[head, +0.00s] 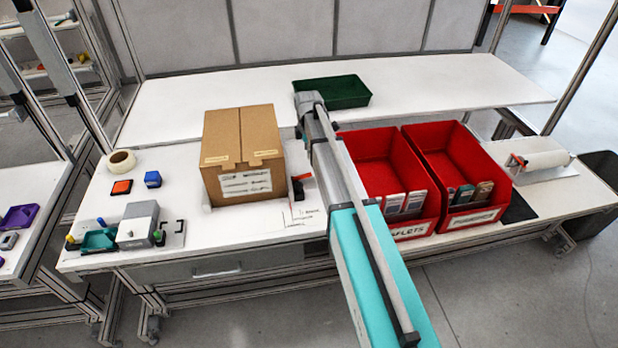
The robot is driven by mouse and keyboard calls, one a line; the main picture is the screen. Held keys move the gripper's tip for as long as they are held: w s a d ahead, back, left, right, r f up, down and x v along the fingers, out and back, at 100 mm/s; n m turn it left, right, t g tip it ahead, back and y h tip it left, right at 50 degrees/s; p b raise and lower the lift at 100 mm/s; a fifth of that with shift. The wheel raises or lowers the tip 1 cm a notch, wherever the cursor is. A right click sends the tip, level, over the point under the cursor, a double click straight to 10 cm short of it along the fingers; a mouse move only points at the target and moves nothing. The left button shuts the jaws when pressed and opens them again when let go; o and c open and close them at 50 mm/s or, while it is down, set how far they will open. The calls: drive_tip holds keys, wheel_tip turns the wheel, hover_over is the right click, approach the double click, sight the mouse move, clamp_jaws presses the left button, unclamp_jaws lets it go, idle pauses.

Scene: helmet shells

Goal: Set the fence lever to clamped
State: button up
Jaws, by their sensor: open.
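A small red lever-like part (302,177) sits on a dark and white upright piece (297,190) just right of the cardboard box. It may be the fence lever, but it is too small and partly crowded by my arm to tell its setting. My arm crosses the middle of the head view, from the bottom right up to a grey joint near the green tray.
A closed cardboard box (238,150) stands left of my arm. Two red bins (430,195) stand right of it. A fixture with coloured knobs (140,225), a tape roll (121,161) and a green tray (345,92) are also on the bench. The back shelf is mostly clear.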

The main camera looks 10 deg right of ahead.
sight(308, 174)
drive_tip(key=shift+f+b, duration=5.45)
drive_tip(key=shift+f, duration=0.3)
clamp_jaws()
